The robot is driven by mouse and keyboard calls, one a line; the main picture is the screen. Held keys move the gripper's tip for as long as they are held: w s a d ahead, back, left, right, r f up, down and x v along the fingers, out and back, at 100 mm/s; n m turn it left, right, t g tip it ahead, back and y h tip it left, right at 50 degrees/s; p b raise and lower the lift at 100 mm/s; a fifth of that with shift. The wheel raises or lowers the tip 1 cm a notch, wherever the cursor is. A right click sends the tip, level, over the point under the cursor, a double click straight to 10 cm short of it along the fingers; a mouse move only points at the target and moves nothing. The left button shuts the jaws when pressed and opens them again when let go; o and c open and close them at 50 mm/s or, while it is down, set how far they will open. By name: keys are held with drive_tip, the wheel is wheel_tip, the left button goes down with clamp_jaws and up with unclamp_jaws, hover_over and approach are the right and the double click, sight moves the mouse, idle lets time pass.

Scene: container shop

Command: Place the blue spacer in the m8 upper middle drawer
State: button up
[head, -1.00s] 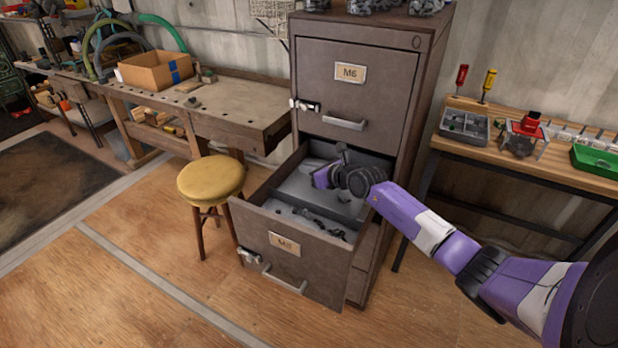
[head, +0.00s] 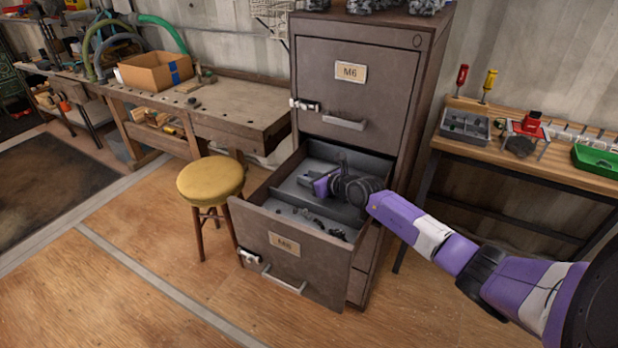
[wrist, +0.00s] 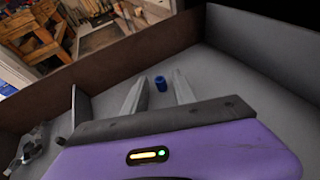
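The M8 drawer (head: 255,232) is pulled out of the grey cabinet and has a divider across its inside. My gripper (head: 318,186) is down inside it, in the rear compartment. In the wrist view, my gripper (wrist: 157,84) is open, with a finger on each side of the blue spacer (wrist: 160,83) and a gap to both. The small cylindrical spacer appears to rest on the compartment's grey floor, near the fingertips. In the head view I cannot make out the spacer.
The closed M6 drawer (head: 358,90) is above. Dark small parts (head: 308,218) lie in the front compartment. A yellow stool (head: 211,180) stands left of the drawer, and a side table (head: 545,160) with trays stands right of the cabinet. The drawer walls surround my gripper closely.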

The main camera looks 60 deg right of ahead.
drive_tip(key=shift+r, duration=0.25)
drive_tip(key=shift+p+v, duration=0.4)
drive_tip(key=shift+v, duration=3.3)
